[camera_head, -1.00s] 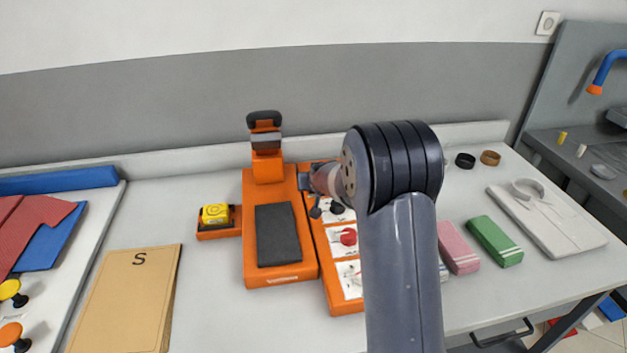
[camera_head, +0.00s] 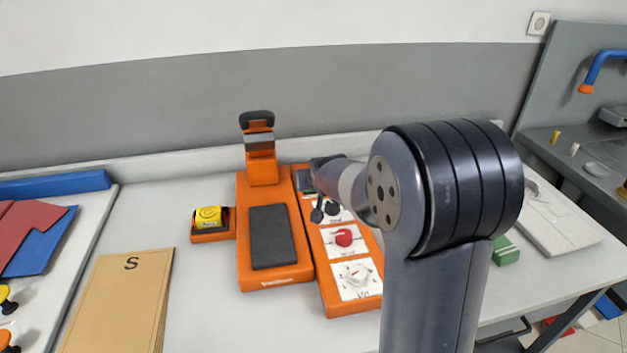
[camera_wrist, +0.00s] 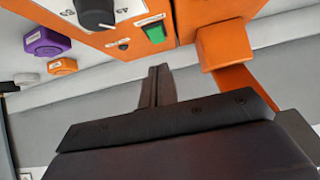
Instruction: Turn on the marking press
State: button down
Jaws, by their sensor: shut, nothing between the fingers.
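The marking press is orange, with a dark flat pad (camera_head: 271,237) and an upright orange column (camera_head: 262,168) topped by a black handle. Its orange control panel (camera_head: 340,305) lies along its right side, with a red knob (camera_head: 344,237) and a white knob (camera_head: 357,273) on white cards. My gripper (camera_wrist: 158,76) is shut and empty; its dark fingers point toward the panel in the wrist view. A green switch (camera_wrist: 154,32) sits on the orange panel just beyond the fingertips, apparently untouched. A black knob (camera_wrist: 95,12) is left of it. My arm hides part of the panel in the head view.
A yellow-topped item (camera_head: 209,217) sits in an orange holder left of the press. A tan folder marked S (camera_head: 120,300) lies at front left. A green block (camera_head: 505,252) and a folded white garment (camera_head: 560,222) are on the right. A wall stands behind.

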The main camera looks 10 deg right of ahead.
jog(key=r+p, duration=0.1)
jog(key=p, duration=0.1)
jog(key=r+p, duration=0.1)
jog(key=p, duration=0.1)
jog(key=r+p, duration=0.1)
jog(key=p, duration=0.1)
jog(key=shift+w+d+r+t, duration=0.1)
jog(key=shift+w+r+t, duration=0.2)
jog(key=shift+t, duration=0.1)
jog(key=shift+f, duration=0.15)
jog(key=x, duration=1)
jog(key=shift+f, duration=0.1)
jog(key=shift+w+f+b, duration=0.15)
jog(key=shift+f+b, duration=0.7)
jog(key=shift+w+f+b, duration=0.2)
jog(key=shift+f+b, duration=0.35)
jog(key=shift+f, duration=0.5)
